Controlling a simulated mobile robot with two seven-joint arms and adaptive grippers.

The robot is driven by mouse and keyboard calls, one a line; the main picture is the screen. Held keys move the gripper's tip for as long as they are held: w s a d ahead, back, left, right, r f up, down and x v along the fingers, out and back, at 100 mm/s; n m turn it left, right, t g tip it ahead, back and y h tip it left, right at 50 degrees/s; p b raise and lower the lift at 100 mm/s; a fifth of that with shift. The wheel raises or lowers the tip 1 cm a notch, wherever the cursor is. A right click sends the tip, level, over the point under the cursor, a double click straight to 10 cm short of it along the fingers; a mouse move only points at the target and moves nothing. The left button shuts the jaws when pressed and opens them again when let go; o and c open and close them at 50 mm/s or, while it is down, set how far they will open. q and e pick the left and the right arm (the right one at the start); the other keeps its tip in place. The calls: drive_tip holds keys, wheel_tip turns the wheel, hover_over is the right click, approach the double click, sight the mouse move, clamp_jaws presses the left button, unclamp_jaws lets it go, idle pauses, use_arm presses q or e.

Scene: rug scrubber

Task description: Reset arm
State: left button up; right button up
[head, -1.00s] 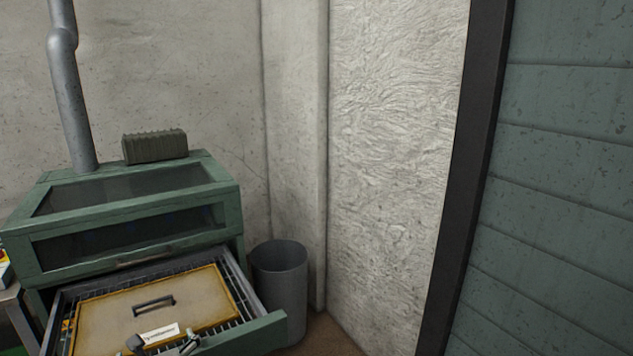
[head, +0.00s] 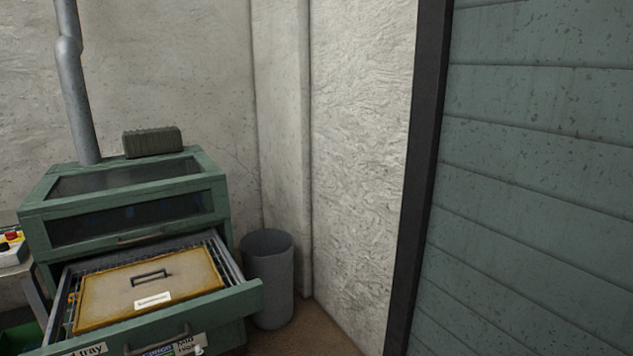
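No gripper of mine can be made out in the head view. A green cabinet (head: 45,205) with dark windows stands at the left. Its drawer (head: 250,292) is pulled out. A tan, yellow-edged board (head: 108,299) with a dark handle (head: 149,277) and a white label (head: 152,300) lies in the drawer. A small pale bit shows at the bottom edge in front of the drawer; I cannot tell what it is.
A grey bin (head: 267,285) stands right of the drawer. A ribbed dark block (head: 152,142) and a grey pipe (head: 76,100) are on the cabinet top. A control box (head: 12,247) sits at far left. A green panelled surface (head: 540,180) with a dark frame fills the right.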

use_arm(q)
drive_tip(key=s+d+f+n+g+h, duration=0.1)
drive_tip(key=s+d+f+n+h, duration=0.4)
drive_tip(key=s+d+f+n, duration=0.6)
drive_tip(key=s+d+f+n+h, duration=0.2)
drive_tip(key=s+f+n+h, duration=0.1)
drive_tip(key=s+n, duration=0.7)
drive_tip(key=shift+s+d+n+t, duration=0.3)
drive_tip(key=shift+s+n, duration=0.05)
drive_tip(key=shift+n, duration=0.75)
use_arm(e)
drive_tip(key=shift+w+a, duration=0.15)
drive_tip(key=shift+w, duration=0.1)
use_arm(q)
drive_tip(key=shift+f, duration=0.1)
